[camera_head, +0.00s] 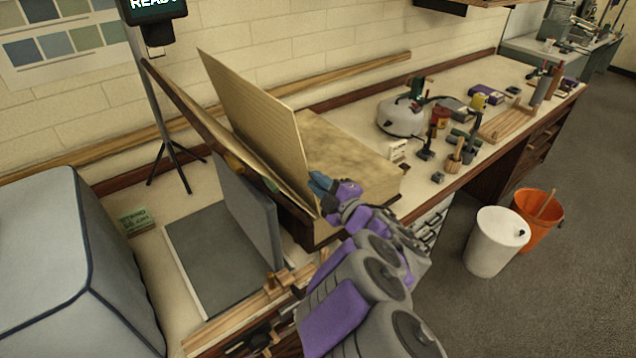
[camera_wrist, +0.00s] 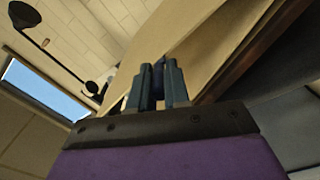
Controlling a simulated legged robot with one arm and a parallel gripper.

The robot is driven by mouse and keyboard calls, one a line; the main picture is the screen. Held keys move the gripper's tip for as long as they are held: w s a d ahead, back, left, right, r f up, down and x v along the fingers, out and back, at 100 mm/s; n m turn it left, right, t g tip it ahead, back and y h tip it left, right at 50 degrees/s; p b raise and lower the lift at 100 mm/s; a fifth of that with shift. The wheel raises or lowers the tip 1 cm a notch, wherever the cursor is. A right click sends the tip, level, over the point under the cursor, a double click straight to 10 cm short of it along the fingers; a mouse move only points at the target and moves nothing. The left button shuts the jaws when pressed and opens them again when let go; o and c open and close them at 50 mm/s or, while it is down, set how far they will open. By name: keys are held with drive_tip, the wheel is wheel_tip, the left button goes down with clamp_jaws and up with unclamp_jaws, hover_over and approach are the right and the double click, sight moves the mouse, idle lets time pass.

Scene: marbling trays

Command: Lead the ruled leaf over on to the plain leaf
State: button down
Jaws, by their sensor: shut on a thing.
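The ruled leaf (camera_head: 255,115) is a cream sheet with fine lines, standing steeply on edge and leaning left in the head view. My gripper (camera_head: 322,188) is at its lower right edge, with its blue fingers shut on it. The wrist view shows my fingers (camera_wrist: 158,85) close together against a broad tan sheet (camera_wrist: 190,30); the exact grip is partly hidden. A flat mottled tan surface (camera_head: 345,150) lies just right of the ruled leaf and looks like the plain leaf, though I cannot be sure. The standing leaf hides its left part.
A brown-edged board (camera_head: 190,105) tilts left of the leaf. A grey panel (camera_head: 250,215) stands beside a flat grey slab (camera_head: 205,265). A black tripod stand (camera_head: 168,140) is behind. A white kettle-like pot (camera_head: 400,117) and several small tools stand right on the bench.

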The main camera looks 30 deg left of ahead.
drive_tip(key=shift+d+f, duration=0.15)
drive_tip(key=shift+f, duration=0.25)
